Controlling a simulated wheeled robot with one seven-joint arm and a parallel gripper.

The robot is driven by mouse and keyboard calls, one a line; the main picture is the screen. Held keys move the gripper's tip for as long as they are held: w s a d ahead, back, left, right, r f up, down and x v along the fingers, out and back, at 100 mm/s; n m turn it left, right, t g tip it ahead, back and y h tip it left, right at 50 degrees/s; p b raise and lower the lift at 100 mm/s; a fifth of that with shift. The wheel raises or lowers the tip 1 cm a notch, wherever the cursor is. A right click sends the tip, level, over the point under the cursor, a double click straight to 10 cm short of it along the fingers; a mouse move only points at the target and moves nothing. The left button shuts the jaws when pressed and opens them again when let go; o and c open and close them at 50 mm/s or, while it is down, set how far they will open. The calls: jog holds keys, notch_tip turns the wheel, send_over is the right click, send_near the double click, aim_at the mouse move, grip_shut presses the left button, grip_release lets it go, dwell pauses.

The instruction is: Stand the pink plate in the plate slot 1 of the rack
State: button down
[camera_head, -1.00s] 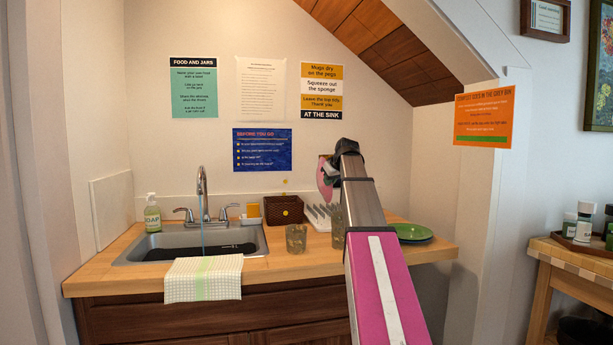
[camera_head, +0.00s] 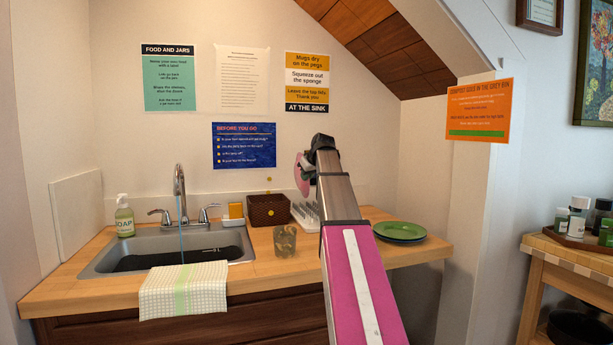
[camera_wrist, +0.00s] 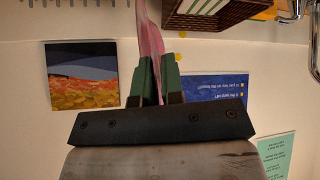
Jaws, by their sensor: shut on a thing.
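The pink plate (camera_head: 302,174) is held up on edge above the counter in the head view, mostly hidden behind my arm's end. My gripper (camera_wrist: 157,80) is shut on the plate in the wrist view, where the plate (camera_wrist: 151,40) shows nearly edge-on between the green fingers. The white rack (camera_head: 305,214) stands on the counter below the plate, partly hidden by my arm. Its prongs (camera_wrist: 85,3) show at the top edge of the wrist view. The plate is apart from the rack in the head view. I cannot tell which slot is slot 1.
A brown basket (camera_head: 268,211) stands left of the rack, with a glass (camera_head: 285,242) in front. Green plates (camera_head: 400,232) lie to the right. The sink (camera_head: 160,254), faucet (camera_head: 180,190), soap bottle (camera_head: 124,217) and checked towel (camera_head: 184,288) are on the left.

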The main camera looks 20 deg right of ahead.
aim_at(305, 195)
jog(key=shift+d+x, duration=0.15)
jog(key=shift+x, duration=0.75)
jog(key=shift+d+x, duration=0.1)
jog(key=shift+x, duration=0.8)
jog(key=shift+w+f, duration=0.1)
jog(key=shift+f, duration=3.15)
jog(key=shift+a+f, duration=0.1)
jog(key=shift+f, duration=0.05)
jog(key=c, duration=0.8)
grip_release()
jog(key=shift+o, duration=0.2)
jog(key=s+d+r, duration=0.1)
jog(key=s+r, duration=0.3)
jog(key=r, duration=0.5)
jog(key=shift+s+r, duration=0.15)
jog(key=shift+s, duration=0.25)
jog(key=shift+d, duration=0.1)
